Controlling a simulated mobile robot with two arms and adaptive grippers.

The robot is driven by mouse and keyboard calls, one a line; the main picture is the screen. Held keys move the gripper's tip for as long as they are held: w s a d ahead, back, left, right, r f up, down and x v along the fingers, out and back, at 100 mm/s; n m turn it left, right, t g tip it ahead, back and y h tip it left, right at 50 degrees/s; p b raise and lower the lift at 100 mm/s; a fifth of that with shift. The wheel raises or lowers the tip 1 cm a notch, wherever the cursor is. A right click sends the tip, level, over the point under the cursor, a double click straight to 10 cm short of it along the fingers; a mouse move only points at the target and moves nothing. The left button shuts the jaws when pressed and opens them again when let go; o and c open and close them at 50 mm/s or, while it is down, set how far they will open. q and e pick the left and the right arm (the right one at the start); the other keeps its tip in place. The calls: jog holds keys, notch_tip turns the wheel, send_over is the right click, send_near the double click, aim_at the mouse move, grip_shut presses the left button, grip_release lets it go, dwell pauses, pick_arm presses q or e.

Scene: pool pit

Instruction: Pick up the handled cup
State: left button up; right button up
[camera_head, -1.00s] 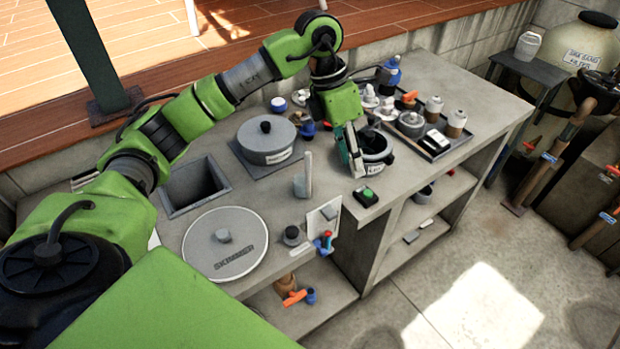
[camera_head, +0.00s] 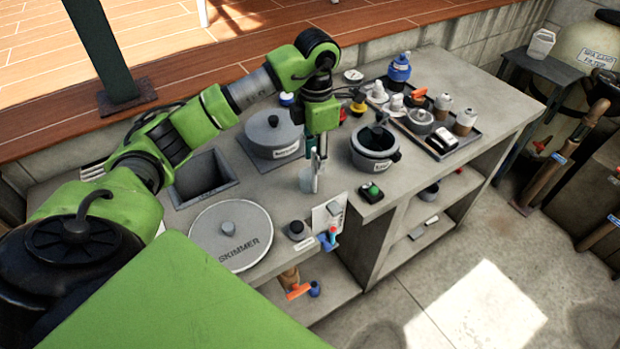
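The handled cup (camera_head: 306,182) is a small pale grey cup with a tall flat upright handle, standing on the grey counter near its front edge. My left gripper (camera_head: 317,152) points down directly above the cup, with its fingertips around or beside the top of the handle. The gripper partly hides that handle top, so I cannot tell whether the fingers touch or close on it. My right gripper is not in view.
A lidded pot (camera_head: 270,134) stands left behind the cup, and a dark open pot (camera_head: 375,152) stands to its right. A green-button box (camera_head: 371,192), the round skimmer lid (camera_head: 231,236) and a square basin (camera_head: 203,178) are nearby. A tray (camera_head: 441,150) holds jars further right.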

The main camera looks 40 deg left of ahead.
pick_arm(q)
jog(key=p, duration=0.2)
send_over(314, 191)
jog(key=f, duration=0.4)
jog(key=shift+w+a+f, duration=0.15)
jog(key=shift+w+a, duration=0.05)
jog(key=shift+w, duration=0.05)
jog(key=shift+f, duration=0.25)
grip_shut()
jog(key=shift+w+r, duration=0.1)
jog(key=shift+r+b, duration=0.5)
jog(key=shift+b, duration=0.1)
jog(key=s+d+r+b, duration=0.3)
jog(key=s+d+r, duration=0.4)
jog(key=d+r, duration=0.5)
jog(key=shift+s+b, duration=0.15)
jog(key=shift+b, duration=0.15)
jog(key=shift+f, duration=0.1)
